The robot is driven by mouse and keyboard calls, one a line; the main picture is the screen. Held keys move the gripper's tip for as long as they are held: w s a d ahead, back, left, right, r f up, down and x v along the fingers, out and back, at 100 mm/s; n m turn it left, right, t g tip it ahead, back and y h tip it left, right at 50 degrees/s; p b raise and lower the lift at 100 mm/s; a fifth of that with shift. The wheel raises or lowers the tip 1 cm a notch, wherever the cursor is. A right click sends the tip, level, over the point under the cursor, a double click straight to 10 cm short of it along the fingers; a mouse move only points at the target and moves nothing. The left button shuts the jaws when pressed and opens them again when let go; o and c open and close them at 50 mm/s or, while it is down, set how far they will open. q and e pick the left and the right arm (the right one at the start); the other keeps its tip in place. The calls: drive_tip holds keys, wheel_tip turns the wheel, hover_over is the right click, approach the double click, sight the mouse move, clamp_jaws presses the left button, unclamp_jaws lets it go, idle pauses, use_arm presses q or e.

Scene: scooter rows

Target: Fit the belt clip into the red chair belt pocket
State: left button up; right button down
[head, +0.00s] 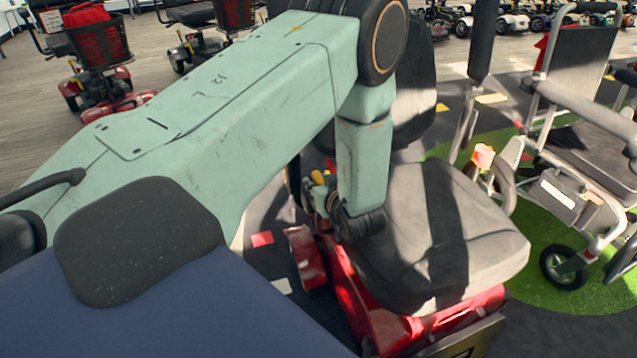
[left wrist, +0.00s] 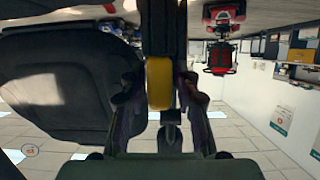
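The red chair is a scooter-like seat with a grey cushion (head: 440,225) and a red base, right of centre in the head view. My left arm reaches down beside the cushion's left edge. My left gripper (head: 319,190) is at that edge, partly covered by its own forearm. A small yellow piece (head: 317,176), apparently the belt clip, shows at its fingers. In the left wrist view the yellow piece (left wrist: 159,83) sits between the fingers, which look closed on it, below a dark block. I cannot make out the belt pocket. My right gripper is in neither view.
A wheelchair (head: 575,150) stands on a green mat (head: 560,230) to the right. A red scooter with a black basket (head: 98,45) is at the back left. More scooters line the far edge. The seat's backrest (head: 415,100) is partly behind my arm.

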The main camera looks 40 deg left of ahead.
use_arm(q)
drive_tip(key=shift+o, duration=1.2)
drive_tip(key=v, duration=0.7)
drive_tip(key=shift+d, duration=0.25)
drive_tip(key=shift+r, duration=0.1)
